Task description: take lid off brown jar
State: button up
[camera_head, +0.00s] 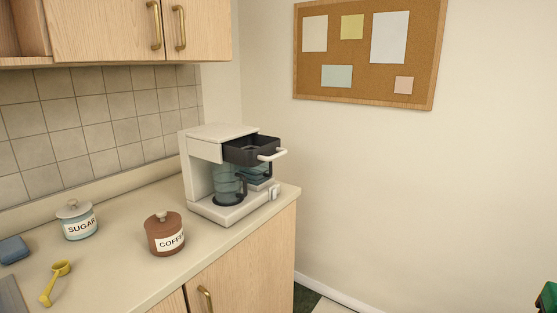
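The brown jar (160,243) stands upright on the counter, left of the coffee maker, with a white label reading "COFF…" on its front. Its brown lid (169,219) with a small pale knob sits on top. My gripper is not in the head view.
A pale blue sugar jar (80,229) with a grey lid stands to the left. A yellow scoop (56,279) and a blue object (13,250) lie near it. The coffee maker (203,163) has its dark basket (241,152) pulled out.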

aim_at(164, 221)
jog(key=u, duration=1.3)
jog(key=k, duration=0.55)
jog(key=u, duration=0.55)
jog(key=i, duration=1.7)
jog(key=z, duration=0.6)
